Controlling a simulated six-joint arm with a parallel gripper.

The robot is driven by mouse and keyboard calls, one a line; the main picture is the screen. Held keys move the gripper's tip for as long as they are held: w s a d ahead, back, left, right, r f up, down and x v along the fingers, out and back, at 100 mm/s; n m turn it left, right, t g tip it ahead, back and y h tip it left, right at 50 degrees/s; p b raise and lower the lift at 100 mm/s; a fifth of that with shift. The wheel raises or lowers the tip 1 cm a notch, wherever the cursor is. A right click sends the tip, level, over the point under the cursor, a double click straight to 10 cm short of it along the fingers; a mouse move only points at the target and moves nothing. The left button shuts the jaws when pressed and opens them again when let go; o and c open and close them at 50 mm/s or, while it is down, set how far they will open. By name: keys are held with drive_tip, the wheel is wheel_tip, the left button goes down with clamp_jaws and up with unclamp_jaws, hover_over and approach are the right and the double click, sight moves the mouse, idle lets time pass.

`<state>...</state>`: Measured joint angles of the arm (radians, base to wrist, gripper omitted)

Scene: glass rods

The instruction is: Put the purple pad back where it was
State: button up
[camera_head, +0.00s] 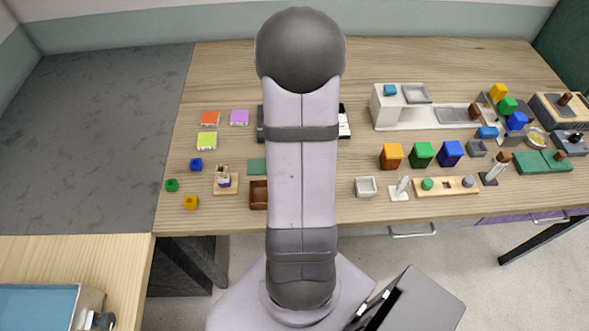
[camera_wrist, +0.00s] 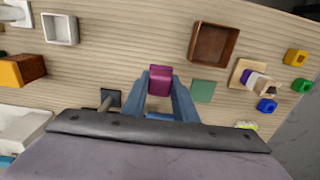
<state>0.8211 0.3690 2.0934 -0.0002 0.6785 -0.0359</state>
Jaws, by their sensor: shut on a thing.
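In the head view, a flat purple pad (camera_head: 239,117) lies on the table at left, beside an orange-red pad (camera_head: 210,118) and above a lime pad (camera_head: 207,141). My gripper (camera_wrist: 160,84) shows in the wrist view, its two blue-grey fingers shut on a small dark magenta block (camera_wrist: 160,78). The block is between the fingertips, above the wooden table. In the head view my arm hides the gripper and the block. The purple pad does not show clearly in the wrist view; a bit of lime (camera_wrist: 246,125) peeks out at the lower right.
A brown open box (camera_wrist: 213,45) and a green square (camera_wrist: 203,91) lie near the gripper. A small figure on a wooden base (camera_head: 226,181) and several coloured cubes stand at left. A white tray (camera_head: 366,187) and colored bins (camera_head: 422,154) stand at right.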

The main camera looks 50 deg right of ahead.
drive_tip(key=shift+f+p, duration=0.5)
drive_tip(key=shift+f, duration=2.55)
drive_tip(key=shift+f, duration=0.1)
drive_tip(key=o, duration=1)
drive_tip(key=shift+o, duration=0.2)
wheel_tip(320, 180, up, 12)
drive_tip(key=b, duration=0.2)
drive_tip(key=shift+b, duration=0.3)
drive_tip(key=s+a+f+n, duration=0.1)
drive_tip(key=a+n, duration=0.3)
drive_tip(key=a, duration=0.9)
drive_tip(key=s+a+f+n, duration=0.1)
drive_tip(key=a+n, duration=0.4)
drive_tip(key=a, duration=0.8)
drive_tip(key=shift+s+f, duration=0.25)
drive_tip(key=shift+f, duration=0.1)
drive_tip(key=shift+a, duration=0.1)
